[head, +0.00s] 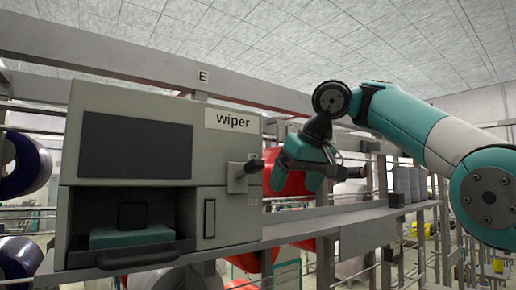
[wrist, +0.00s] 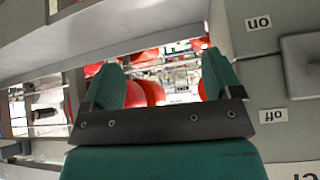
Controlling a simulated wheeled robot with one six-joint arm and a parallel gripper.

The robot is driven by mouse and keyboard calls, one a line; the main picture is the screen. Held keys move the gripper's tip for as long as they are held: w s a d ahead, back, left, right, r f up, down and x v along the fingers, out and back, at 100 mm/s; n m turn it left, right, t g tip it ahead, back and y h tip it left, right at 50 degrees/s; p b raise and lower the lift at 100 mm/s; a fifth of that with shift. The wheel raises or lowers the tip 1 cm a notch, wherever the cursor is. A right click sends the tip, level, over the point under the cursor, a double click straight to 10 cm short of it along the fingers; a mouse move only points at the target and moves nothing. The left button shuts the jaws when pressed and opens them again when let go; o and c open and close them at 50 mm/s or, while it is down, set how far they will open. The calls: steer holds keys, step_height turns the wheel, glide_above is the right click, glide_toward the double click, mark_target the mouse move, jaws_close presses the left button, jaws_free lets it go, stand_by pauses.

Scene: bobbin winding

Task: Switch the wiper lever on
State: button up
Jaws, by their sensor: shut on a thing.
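The wiper machine (head: 90,220) is a grey box with a "wiper" label on its upper right front. Its wiper lever (head: 238,178) sits on the right of the front, with a dark handle pointing right and slightly up. My gripper (head: 297,185) is to the right of the lever, apparently apart from the handle. In the wrist view, my gripper's green fingers (wrist: 162,75) stand apart with nothing visibly held between them, so its grip is unclear. The upside-down "on" (wrist: 258,23) and "off" (wrist: 273,115) labels show at the right, near a grey block (wrist: 302,65).
A long metal shelf (head: 320,226) runs under the machine and on to the right. A dark blue spool (head: 28,165) is at the far left.

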steer(key=shift+m+t, duration=0.3)
steer(key=shift+m, duration=0.6)
steer(key=d+r, duration=0.1)
steer(key=r, duration=0.1)
steer(key=s+d+r, duration=0.1)
steer(key=r, duration=0.1)
steer(key=shift+d, duration=0.3)
steer(key=shift+c, duration=1.3)
steer(key=shift+n, duration=0.3)
steer(key=s+r, duration=0.1)
steer(key=s+d+r+p, duration=0.1)
steer(key=s, duration=0.1)
steer(key=s+d+r+p, duration=0.1)
steer(key=shift+s+r, duration=0.15)
steer(key=shift+s, duration=0.1)
